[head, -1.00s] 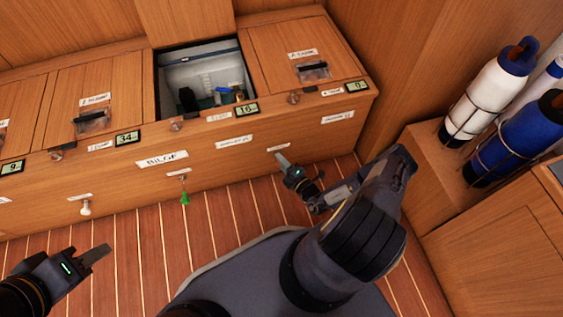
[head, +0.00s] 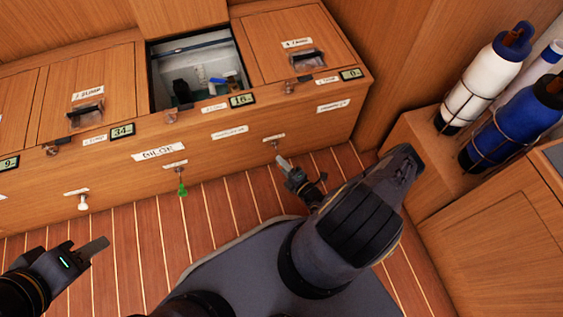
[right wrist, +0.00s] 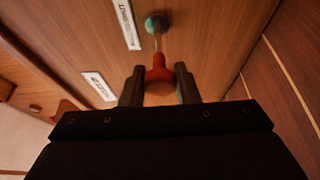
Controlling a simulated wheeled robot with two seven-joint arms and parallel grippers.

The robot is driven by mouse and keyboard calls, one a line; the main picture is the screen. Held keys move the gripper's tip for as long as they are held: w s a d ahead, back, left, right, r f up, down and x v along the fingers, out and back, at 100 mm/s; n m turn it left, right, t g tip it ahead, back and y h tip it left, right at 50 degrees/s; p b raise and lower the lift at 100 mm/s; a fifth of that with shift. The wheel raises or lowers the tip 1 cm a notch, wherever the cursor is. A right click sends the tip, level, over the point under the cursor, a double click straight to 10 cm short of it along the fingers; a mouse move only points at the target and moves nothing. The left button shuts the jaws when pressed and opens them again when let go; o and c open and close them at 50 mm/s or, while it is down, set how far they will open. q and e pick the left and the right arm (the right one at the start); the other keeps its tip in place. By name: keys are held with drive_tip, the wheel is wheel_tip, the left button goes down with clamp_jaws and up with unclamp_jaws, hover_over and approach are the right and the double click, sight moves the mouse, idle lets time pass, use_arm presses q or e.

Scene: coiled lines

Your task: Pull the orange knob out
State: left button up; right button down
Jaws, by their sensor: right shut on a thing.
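In the right wrist view, the orange knob (right wrist: 158,77) sits between the two fingers of my right gripper (right wrist: 160,88), which is shut on it. A thin pale stem runs from the knob to a greenish round fitting (right wrist: 157,23) on the wooden panel. In the head view, my right gripper (head: 282,162) is low in front of the wooden locker front (head: 215,150), under a small white label (head: 274,138); the knob is not clearly visible there. My left gripper (head: 92,250) is at the lower left, above the floor, away from the panel; its finger gap is not clear.
A green knob (head: 182,188) and a white knob (head: 83,202) hang on the same front. An open locker (head: 202,75) above holds small parts. White (head: 490,80) and blue (head: 520,125) cylinders stand in racks at right. The striped floor (head: 140,240) is clear.

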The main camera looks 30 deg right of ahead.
drive_tip(key=c, duration=1.1)
unclamp_jaws()
drive_tip(key=s+d+p, duration=0.1)
drive_tip(key=s, duration=0.6)
drive_tip(key=shift+s+p, duration=0.35)
drive_tip(key=shift+d, duration=0.15)
